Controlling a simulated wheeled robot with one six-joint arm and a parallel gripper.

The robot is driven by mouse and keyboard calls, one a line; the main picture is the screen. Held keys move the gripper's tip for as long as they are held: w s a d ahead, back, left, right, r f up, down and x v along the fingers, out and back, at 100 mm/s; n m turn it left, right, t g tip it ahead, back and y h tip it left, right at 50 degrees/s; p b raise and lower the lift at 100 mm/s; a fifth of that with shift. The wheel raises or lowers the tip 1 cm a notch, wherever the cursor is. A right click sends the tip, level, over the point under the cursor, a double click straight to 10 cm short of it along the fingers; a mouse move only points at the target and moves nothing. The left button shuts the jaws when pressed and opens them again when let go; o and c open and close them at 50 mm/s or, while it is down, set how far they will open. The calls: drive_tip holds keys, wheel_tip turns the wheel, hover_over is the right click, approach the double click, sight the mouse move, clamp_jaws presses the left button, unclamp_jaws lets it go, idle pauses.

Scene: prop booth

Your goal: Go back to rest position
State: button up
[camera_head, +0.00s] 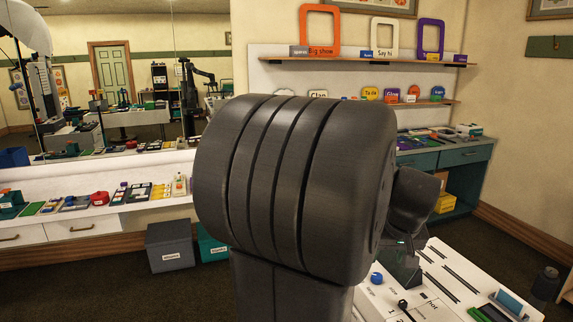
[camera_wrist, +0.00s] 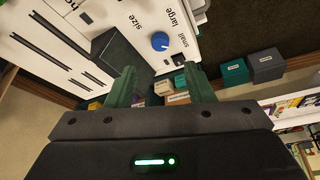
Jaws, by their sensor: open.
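My gripper shows in the wrist view (camera_wrist: 162,88), with its two green fingers spread apart and nothing between them. It is near a white control panel (camera_wrist: 205,15) with a blue knob (camera_wrist: 160,41) marked small and large. In the head view my dark arm fills the middle and hides much of the scene. The blue knob (camera_head: 376,279) and the white panel (camera_head: 445,262) show at the lower right. The gripper's fingers cannot be made out clearly in the head view.
A long white counter (camera_head: 130,212) with several small props runs along the mirror (camera_head: 110,70). A grey bin (camera_head: 169,248) stands on the floor beneath it. Shelves with colored frames (camera_head: 365,62) hang at the back above a teal cabinet (camera_head: 460,172). Floor is open at lower left.

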drive_tip(key=shift+v, duration=1.8)
